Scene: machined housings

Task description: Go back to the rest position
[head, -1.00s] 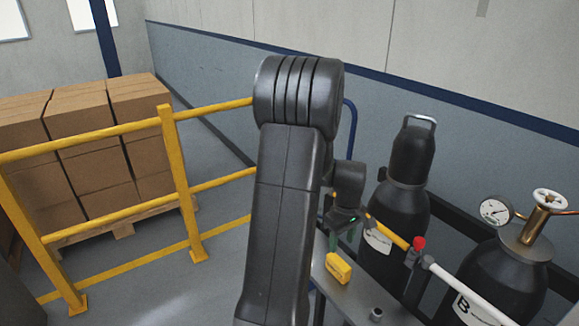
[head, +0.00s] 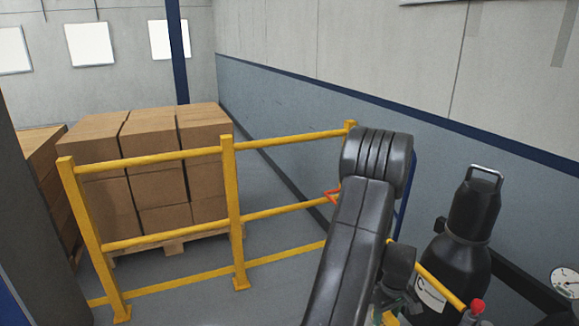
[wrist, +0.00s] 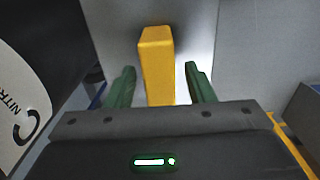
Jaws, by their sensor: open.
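My gripper (wrist: 160,72) shows in the wrist view with its two green fingers apart. A yellow block (wrist: 157,62) stands beyond and between the fingers in that view, and I cannot tell how far it is from them. No finger visibly touches it. In the head view my dark arm rises in the lower right, and its end hangs behind it, low in the picture. The green fingers are only partly visible there (head: 402,302), near the bottom edge.
A black gas cylinder (head: 455,255) stands right of my arm, with a yellow pipe (head: 440,286) and red knob (head: 477,306) close by. A gauge (head: 565,282) is at the right edge. A yellow railing (head: 229,190) stands left, before stacked cartons (head: 155,150) on a pallet.

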